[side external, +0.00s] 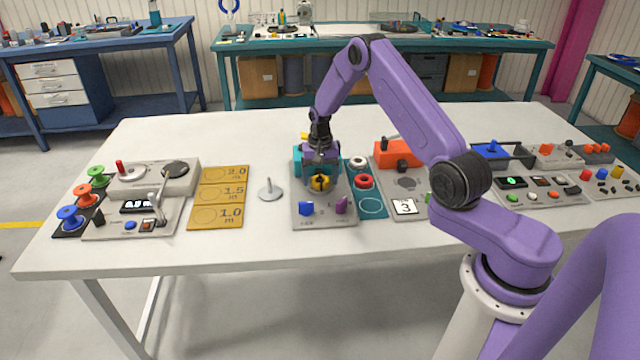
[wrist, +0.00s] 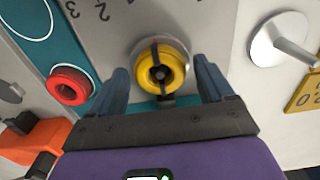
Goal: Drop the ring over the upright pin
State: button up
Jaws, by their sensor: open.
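The upright pin (side external: 268,187) stands on a pale round base on the white table, left of my gripper. It also shows at the right of the wrist view (wrist: 291,45). A yellow ring-shaped piece (side external: 320,184) with dark bands sits on a grey panel below my gripper. In the wrist view the yellow piece (wrist: 158,81) has a dark centre and lies between the fingertips. My gripper (side external: 319,170) is open, its two fingers (wrist: 163,70) on either side of the yellow piece, with no clear contact. A red ring (side external: 363,181) and a white ring (side external: 358,162) lie on a teal strip to the right.
The grey panel (side external: 325,221) carries blue and purple knobs at its front. Yellow marked plates (side external: 218,197) lie left of the pin. An orange block (side external: 397,153) stands right of the rings. The table front is clear.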

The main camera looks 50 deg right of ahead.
jog(key=c, duration=1)
jog(key=shift+r, duration=3.8)
jog(key=shift+c, duration=0.2)
jog(key=shift+w, duration=0.1)
jog(key=w+a, duration=0.3)
jog(key=w+a+r, duration=0.1)
jog(key=w+a, duration=0.6)
jog(key=shift+w+a+r, duration=0.2)
jog(key=shift+a+r, duration=0.05)
jog(key=shift+r, duration=0.1)
jog(key=shift+f, duration=2.25)
